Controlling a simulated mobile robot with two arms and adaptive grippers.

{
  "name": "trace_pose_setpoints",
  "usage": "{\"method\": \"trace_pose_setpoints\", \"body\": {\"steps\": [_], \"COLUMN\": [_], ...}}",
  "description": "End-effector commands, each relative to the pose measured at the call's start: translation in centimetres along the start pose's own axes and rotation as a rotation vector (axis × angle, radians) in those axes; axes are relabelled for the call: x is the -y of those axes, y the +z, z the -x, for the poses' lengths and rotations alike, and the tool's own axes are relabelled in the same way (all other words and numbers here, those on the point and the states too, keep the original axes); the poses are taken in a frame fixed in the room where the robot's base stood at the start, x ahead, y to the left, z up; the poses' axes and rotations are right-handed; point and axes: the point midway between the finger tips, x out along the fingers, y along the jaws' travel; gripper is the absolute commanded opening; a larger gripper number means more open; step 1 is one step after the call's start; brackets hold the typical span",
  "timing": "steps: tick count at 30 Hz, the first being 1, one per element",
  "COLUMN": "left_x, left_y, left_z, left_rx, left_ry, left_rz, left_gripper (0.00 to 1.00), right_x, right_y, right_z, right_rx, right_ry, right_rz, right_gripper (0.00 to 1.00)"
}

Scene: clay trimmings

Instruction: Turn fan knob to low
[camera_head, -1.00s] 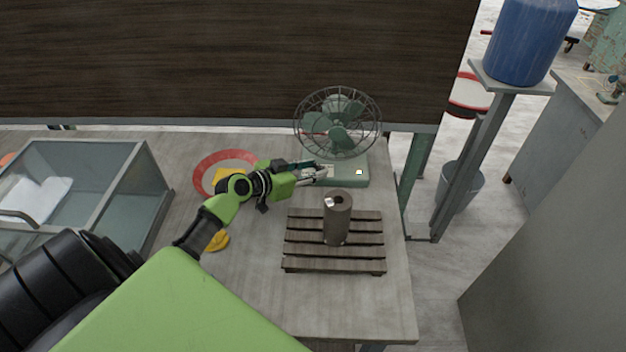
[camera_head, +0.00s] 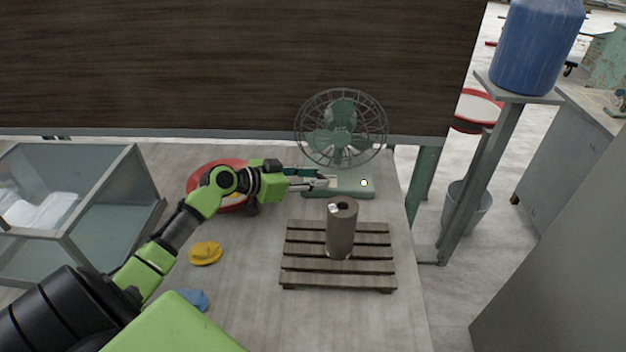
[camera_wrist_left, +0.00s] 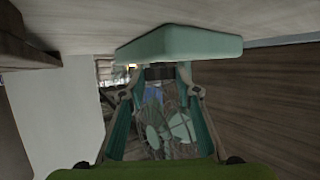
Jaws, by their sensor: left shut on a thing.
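The green desk fan (camera_head: 340,127) with its wire cage stands at the back of the table. Its flat green base (camera_head: 350,194) carries a small pale spot on the right. My left gripper (camera_head: 328,182) reaches in from the left, its fingertips at the left part of the base. It is shut on what seems to be the fan knob, which the fingers hide. In the left wrist view, the base (camera_wrist_left: 180,42) is at the top, just beyond the fingertips (camera_wrist_left: 160,74), and the fan cage (camera_wrist_left: 172,125) shows between the fingers. My right gripper is out of view.
A slatted wooden board (camera_head: 310,268) with a grey cylinder (camera_head: 341,230) stands in front of the fan. A red plate (camera_head: 207,170) lies behind my left arm. Yellow (camera_head: 205,253) and blue (camera_head: 192,299) lumps lie nearer. A glass case (camera_head: 95,215) stands at left.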

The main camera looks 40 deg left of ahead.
Motion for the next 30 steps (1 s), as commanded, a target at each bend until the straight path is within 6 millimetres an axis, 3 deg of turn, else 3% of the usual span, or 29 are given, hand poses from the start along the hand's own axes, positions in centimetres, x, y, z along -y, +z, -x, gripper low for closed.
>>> {"method": "trace_pose_setpoints", "body": {"steps": [1, 2, 3, 17, 30], "left_x": [0.3, 0.3, 0.3, 0.1, 0.1], "left_y": [-0.5, -0.5, -0.5, 0.0, 0.0], "left_z": [0.1, 0.1, 0.1, 0.7, 8.2], "left_rx": [-0.009, -0.009, -0.009, -0.001, -0.001], "left_ry": [-0.008, -0.008, -0.008, -0.003, -0.003], "left_rz": [-0.003, -0.003, -0.003, 0.0, -0.001], "left_gripper": [0.09, 0.38, 0.47, 0.47, 0.47], "right_x": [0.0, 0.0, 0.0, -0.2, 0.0], "right_y": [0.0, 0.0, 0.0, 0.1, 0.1], "right_z": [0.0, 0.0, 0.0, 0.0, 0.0], "right_rx": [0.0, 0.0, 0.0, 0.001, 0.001], "right_ry": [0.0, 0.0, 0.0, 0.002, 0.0], "right_rz": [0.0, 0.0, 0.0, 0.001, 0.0], "right_gripper": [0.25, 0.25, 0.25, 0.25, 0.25]}}
